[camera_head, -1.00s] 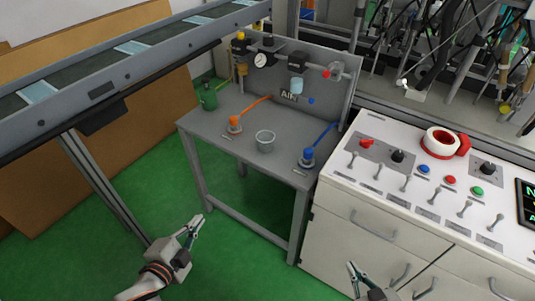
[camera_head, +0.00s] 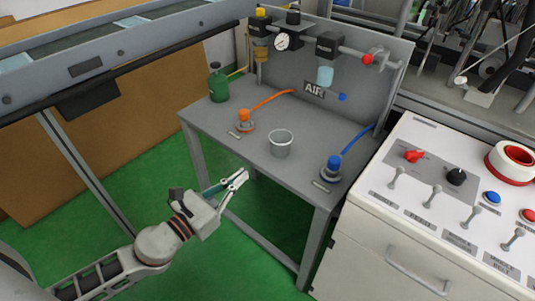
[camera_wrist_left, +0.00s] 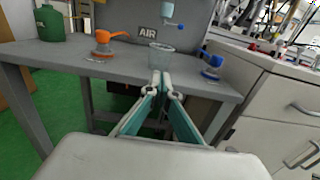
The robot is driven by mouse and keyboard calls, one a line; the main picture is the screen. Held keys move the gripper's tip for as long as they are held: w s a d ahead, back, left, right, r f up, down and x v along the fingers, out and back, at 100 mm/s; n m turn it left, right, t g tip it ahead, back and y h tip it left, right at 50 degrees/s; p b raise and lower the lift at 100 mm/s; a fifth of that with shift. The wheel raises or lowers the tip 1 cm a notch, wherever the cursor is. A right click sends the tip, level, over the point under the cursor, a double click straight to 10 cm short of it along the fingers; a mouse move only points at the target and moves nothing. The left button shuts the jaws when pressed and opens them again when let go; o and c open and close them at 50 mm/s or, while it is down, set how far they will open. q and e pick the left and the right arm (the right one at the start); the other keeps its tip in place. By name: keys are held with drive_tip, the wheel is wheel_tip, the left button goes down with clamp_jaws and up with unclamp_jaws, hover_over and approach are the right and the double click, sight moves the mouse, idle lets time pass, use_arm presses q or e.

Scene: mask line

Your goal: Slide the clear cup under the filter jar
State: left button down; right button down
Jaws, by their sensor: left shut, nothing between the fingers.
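The clear cup (camera_head: 281,143) stands upright on the grey table (camera_head: 225,122), near its middle front. It also shows in the left wrist view (camera_wrist_left: 161,60), just beyond the fingertips. A pale blue jar (camera_head: 325,76) hangs below a black unit on the back panel, behind and right of the cup, above the tabletop. An amber jar (camera_head: 261,54) hangs further left; I cannot tell for certain which is the filter jar. My left gripper (camera_head: 243,177) is shut and empty, in front of the table's front edge and apart from the cup. My right gripper is out of view.
An orange-topped fitting (camera_head: 245,119) with an orange hose stands left of the cup, a blue one (camera_head: 331,168) right of it. A green canister (camera_head: 218,86) is at the back left. A white control cabinet (camera_head: 440,190) adjoins the right. Table is clear behind the cup.

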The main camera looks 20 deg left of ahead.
use_arm(q)
approach(286, 138)
drive_tip(key=shift+w+d+p, duration=0.1)
drive_tip(key=shift+w+p, duration=0.25)
drive_tip(key=shift+w+d, duration=0.1)
drive_tip(key=shift+w, duration=0.05)
drive_tip(key=x, duration=0.7)
drive_tip(key=shift+f, duration=0.1)
idle(0.4)
